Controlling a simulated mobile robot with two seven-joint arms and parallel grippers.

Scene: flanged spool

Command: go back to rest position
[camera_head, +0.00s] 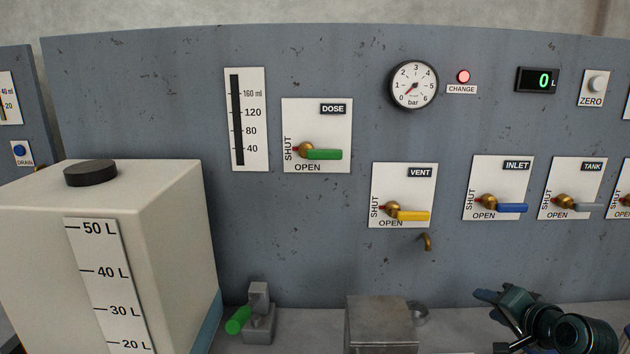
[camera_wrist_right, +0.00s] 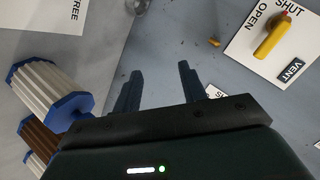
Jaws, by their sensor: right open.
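My right gripper (camera_head: 486,296) is low at the right in the head view, in front of the grey panel, with part of my arm beside it. In the right wrist view its two dark fingers (camera_wrist_right: 160,88) stand apart with nothing between them. A white ribbed spool with blue flanges (camera_wrist_right: 42,88) lies left of the fingers in that view, apart from them. A brown ribbed piece (camera_wrist_right: 40,134) and another white one (camera_wrist_right: 36,162) are below it, partly cut off. My left gripper is not in view.
The panel (camera_head: 290,225) carries a yellow VENT lever (camera_head: 413,216), also in the wrist view (camera_wrist_right: 271,37), and other levers. A white tank (camera_head: 160,230) stands left. A metal box (camera_head: 380,322) and a grey block with a green handle (camera_head: 258,318) stand on the bench.

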